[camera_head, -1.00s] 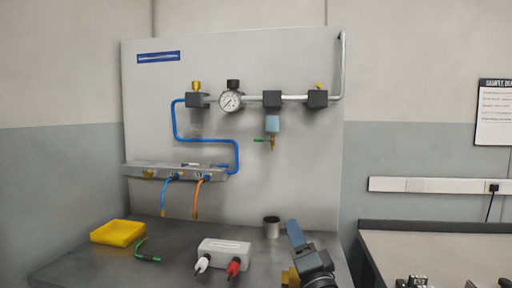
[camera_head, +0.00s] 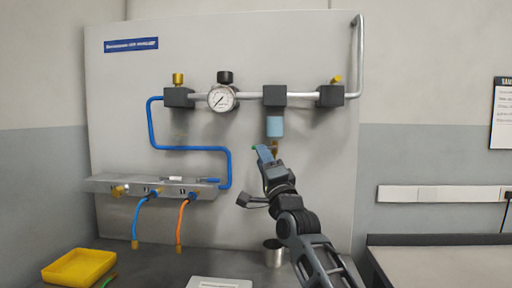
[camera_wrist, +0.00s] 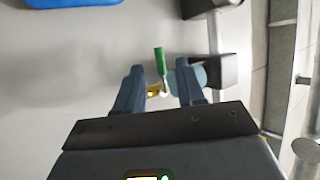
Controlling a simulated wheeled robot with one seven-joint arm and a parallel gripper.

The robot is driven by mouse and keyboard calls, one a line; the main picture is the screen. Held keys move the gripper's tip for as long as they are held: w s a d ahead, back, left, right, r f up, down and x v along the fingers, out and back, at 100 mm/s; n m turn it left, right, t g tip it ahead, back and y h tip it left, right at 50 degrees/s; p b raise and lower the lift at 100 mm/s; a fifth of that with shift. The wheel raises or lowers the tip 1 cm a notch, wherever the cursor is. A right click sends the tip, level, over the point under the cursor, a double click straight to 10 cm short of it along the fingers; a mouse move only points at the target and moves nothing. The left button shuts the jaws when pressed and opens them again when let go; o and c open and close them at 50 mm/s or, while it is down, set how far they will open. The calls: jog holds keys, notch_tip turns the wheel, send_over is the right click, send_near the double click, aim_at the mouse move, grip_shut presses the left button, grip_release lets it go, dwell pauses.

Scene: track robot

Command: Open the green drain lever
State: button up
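The green drain lever (camera_wrist: 159,58) shows in the wrist view, between and just beyond my fingertips. In the head view only a small green bit (camera_head: 255,148) of it shows beside my gripper (camera_head: 264,155). The lever joins a brass drain fitting (camera_wrist: 154,91), which sits under the blue filter bowl (camera_head: 275,127). My gripper is open, with its two blue fingers (camera_wrist: 160,68) on either side of the lever. I cannot tell whether a finger touches it. In the head view my gripper hides most of the lever and fitting.
A pressure gauge (camera_head: 222,98) and metal pipe run above on the grey panel (camera_head: 310,170). A manifold (camera_head: 150,187) with blue and orange hoses is at the left. A metal cup (camera_head: 273,252) and yellow tray (camera_head: 78,268) stand on the bench below.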

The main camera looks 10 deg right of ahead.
jog(key=shift+p+x, duration=0.35)
jog(key=shift+x, duration=2.25)
grip_shut()
